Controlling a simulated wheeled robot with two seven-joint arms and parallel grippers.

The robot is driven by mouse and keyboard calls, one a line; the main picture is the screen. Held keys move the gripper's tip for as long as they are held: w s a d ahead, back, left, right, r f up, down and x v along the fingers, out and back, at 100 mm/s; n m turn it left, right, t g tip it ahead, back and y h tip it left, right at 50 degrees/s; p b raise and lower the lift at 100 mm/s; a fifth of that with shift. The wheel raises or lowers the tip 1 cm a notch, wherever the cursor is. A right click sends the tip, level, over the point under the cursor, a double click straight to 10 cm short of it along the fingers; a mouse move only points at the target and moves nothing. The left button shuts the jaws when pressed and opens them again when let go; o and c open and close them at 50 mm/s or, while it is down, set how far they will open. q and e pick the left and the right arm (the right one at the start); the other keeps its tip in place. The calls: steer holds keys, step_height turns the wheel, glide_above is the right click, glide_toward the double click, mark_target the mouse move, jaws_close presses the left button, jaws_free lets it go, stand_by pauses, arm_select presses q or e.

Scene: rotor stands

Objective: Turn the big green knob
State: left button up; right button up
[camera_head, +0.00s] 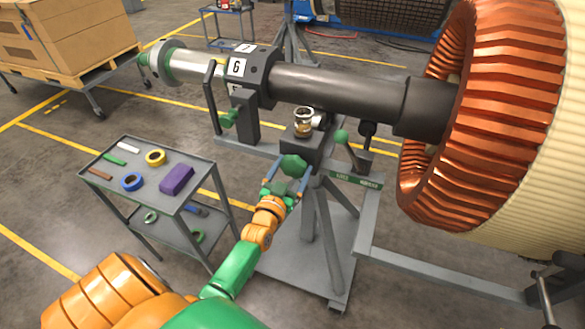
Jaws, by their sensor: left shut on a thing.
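The gripper is shut on the knob. The lower part of the knob is partly hidden by the gripper. My right gripper is not in view.
A grey cart (135,200) with tape rolls and a purple block stands at left. The dark rotor shaft (340,92) runs above the knob into a copper winding (500,100) at right. A lever with a green ball (341,136) stands right of the knob.

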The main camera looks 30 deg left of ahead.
arm_select(q)
steer(key=n, duration=0.3)
steer(key=shift+n, duration=0.4)
steer(key=n, duration=0.4)
steer(key=shift+n, duration=0.3)
steer(key=n, duration=0.4)
steer(key=shift+d+n, duration=0.1)
steer(key=shift+n, duration=0.2)
steer(key=shift+n+b, duration=0.5)
steer(key=shift+n, duration=1.6)
steer(key=o, duration=1.1)
steer(key=v, duration=0.7)
